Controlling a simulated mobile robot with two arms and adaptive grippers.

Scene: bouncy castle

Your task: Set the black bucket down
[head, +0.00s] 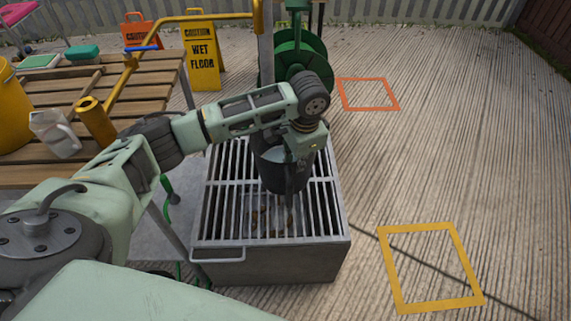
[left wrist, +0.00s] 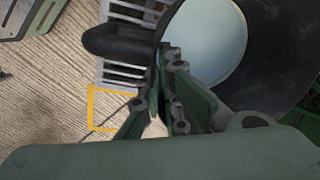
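The black bucket (head: 268,172) is over the barred top of a grey metal box (head: 290,262). I cannot tell whether its base touches the bars. In the left wrist view the bucket (left wrist: 268,45) fills the upper right, with a pale blue-grey round surface inside its dark rim. My left gripper (head: 291,182) reaches down at the bucket's right side. Its fingers (left wrist: 170,58) are close together at the rim and look shut on it; the exact contact is partly hidden. My right gripper is in neither view.
A yellow frame (head: 436,306) lies on the concrete right of the box, an orange frame (head: 369,108) farther back. A slatted wooden table (head: 140,75) stands left, with a yellow bucket (head: 10,115) and white jug (head: 55,133). A green hose reel (head: 300,60) stands behind. The right floor is clear.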

